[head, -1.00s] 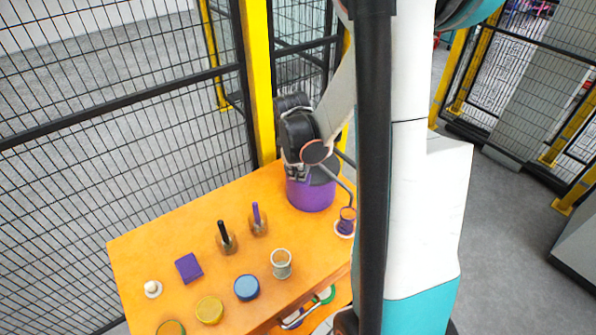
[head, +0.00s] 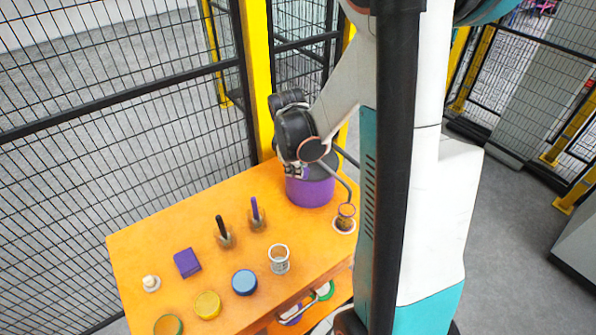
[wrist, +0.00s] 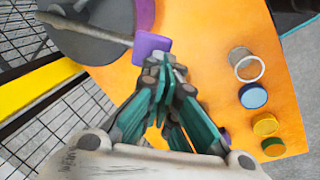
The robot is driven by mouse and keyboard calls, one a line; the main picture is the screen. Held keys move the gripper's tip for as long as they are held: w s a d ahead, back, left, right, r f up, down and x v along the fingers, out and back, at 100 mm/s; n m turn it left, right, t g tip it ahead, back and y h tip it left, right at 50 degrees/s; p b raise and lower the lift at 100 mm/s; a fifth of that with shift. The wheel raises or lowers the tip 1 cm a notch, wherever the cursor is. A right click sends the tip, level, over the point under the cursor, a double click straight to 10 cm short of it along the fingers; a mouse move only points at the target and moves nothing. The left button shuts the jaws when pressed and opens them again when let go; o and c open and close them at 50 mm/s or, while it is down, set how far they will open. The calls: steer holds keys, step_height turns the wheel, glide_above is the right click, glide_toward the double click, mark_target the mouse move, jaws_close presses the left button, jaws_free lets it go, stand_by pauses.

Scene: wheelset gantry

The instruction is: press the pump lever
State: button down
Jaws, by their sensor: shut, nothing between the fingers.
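The pump is a purple drum (head: 310,191) with a dark round lid and a bent grey spout, at the back right of the orange table. In the wrist view a grey rod ending in a purple square pad (wrist: 151,48), which looks like the pump lever, crosses the dark lid (wrist: 95,25). My gripper (wrist: 163,64) is shut and empty, its fingertips right by the pad's lower edge. I cannot tell whether they touch. In the head view my gripper (head: 292,171) is at the drum's left edge, and the pad is hidden there.
A small cup (head: 345,211) stands under the spout. A clear cup (head: 279,259), blue jar (head: 244,282), yellow jar (head: 207,305), purple block (head: 187,263) and two small bottles are on the table's left and front. Mesh fence with a yellow post (head: 258,80) stands close behind.

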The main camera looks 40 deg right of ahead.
steer(key=p+v, duration=0.1)
steer(key=v, duration=1)
steer(key=shift+s+a+p, duration=0.25)
steer(key=shift+a+p, duration=0.05)
steer(key=shift+p, duration=0.1)
steer(key=shift+r, duration=0.1)
